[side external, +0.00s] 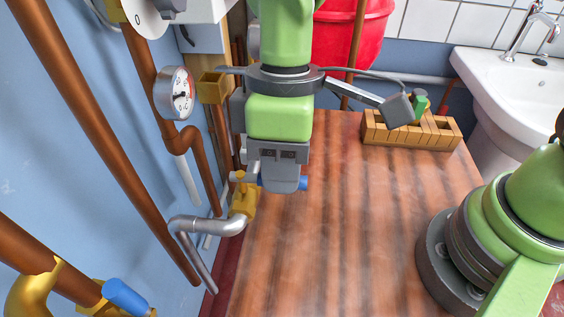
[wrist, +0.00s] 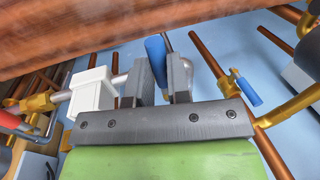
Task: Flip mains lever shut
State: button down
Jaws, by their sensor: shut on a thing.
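A blue lever (side external: 304,183) sits on a brass valve (side external: 243,196) by the left edge of the wooden worktop. My gripper (side external: 282,184) points down over it, and the lever's blue end sticks out to the right of the fingers. In the wrist view my gripper (wrist: 161,82) has its two grey fingers shut on the blue lever (wrist: 156,58), which lies between them. The fingers hide part of the lever and its joint with the valve. A second blue lever (side external: 126,297) on brass shows at the bottom left; no label marks either lever.
A grey pipe (side external: 205,226) bends beside the valve. Copper pipes (side external: 95,130) and a dial gauge (side external: 174,93) line the blue wall. A wooden rack (side external: 412,130) stands at the worktop's back right. The middle of the worktop (side external: 350,210) is clear.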

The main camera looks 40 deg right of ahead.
jog(key=shift+w, duration=0.1)
jog(key=c, duration=1.1)
grip_release()
jog(key=r, duration=0.3)
jog(key=w+d+r, duration=0.1)
jog(key=r, duration=0.5)
jog(key=shift+w+d+r, duration=0.15)
jog(key=shift+r, duration=0.25)
jog(key=s+d+r+m+t, duration=0.1)
jog(key=s+d+m+t, duration=0.2)
jog(key=d+m, duration=0.1)
jog(key=s+d+r+m+t, duration=0.2)
jog(key=s+d+m+t, duration=0.1)
jog(key=d+m, duration=0.2)
jog(key=s+d+r+m+t, duration=0.1)
jog(key=s+d+m+t, duration=0.1)
jog(key=d, duration=0.6)
jog(key=shift+s+r+m+t, duration=0.15)
jog(key=shift+s+m+t, duration=0.1)
jog(key=shift+m, duration=0.35)
jog(key=shift+s+r+m+t, duration=0.1)
jog(key=shift+s+m+t, duration=0.1)
jog(key=shift+m, duration=0.4)
